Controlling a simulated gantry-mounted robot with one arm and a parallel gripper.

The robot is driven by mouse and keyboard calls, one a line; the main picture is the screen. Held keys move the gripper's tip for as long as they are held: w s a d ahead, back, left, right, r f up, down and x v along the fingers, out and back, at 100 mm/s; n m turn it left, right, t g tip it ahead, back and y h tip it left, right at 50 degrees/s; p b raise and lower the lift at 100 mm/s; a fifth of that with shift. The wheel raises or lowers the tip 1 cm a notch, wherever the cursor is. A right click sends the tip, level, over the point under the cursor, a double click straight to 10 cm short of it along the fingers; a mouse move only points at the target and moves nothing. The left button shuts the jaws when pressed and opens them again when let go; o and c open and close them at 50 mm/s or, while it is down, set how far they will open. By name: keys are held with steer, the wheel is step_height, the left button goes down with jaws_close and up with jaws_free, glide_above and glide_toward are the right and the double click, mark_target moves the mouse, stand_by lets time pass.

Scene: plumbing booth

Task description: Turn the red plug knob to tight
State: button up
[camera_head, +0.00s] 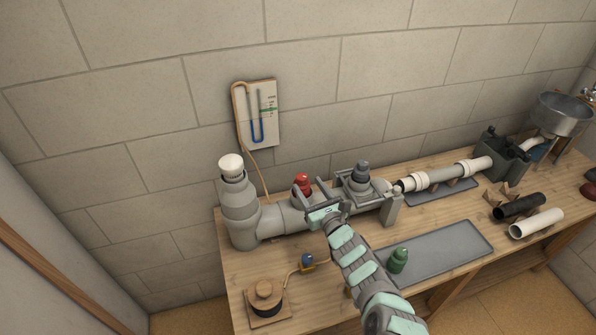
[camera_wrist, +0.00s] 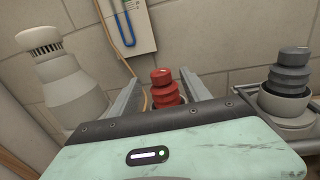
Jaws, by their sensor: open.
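The red plug knob (camera_head: 302,184) stands upright on top of the grey horizontal pipe (camera_head: 283,217), left of the middle in the head view. My gripper (camera_head: 325,192) is open and empty just in front of it and a little to its right. In the wrist view the red knob (camera_wrist: 164,88) shows beyond the gripper body, between my two open fingers (camera_wrist: 163,95). Its lower part is hidden by the gripper body, and I see no clear contact with the fingers.
A grey knob (camera_head: 361,171) stands on the pipe to the right. A tall grey pipe with a white cap (camera_head: 231,167) rises at the left. A gauge board (camera_head: 257,114) hangs on the wall. A green plug (camera_head: 398,260) stands on the grey mat (camera_head: 450,250).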

mark_target(299, 174)
steer(key=b+x, duration=0.2)
steer(key=x, duration=0.3)
steer(key=shift+w+a+f+b, duration=0.1)
steer(key=shift+w+a+b, duration=0.2)
steer(key=shift+b, duration=0.05)
steer(key=shift+w+a+f+b, duration=0.1)
steer(key=shift+w+a+b, duration=0.1)
steer(key=shift+w+b, duration=0.35)
steer(key=shift+w+a+r, duration=0.2)
steer(key=shift+w+a, duration=0.05)
steer(key=shift+w, duration=0.45)
jaws_close()
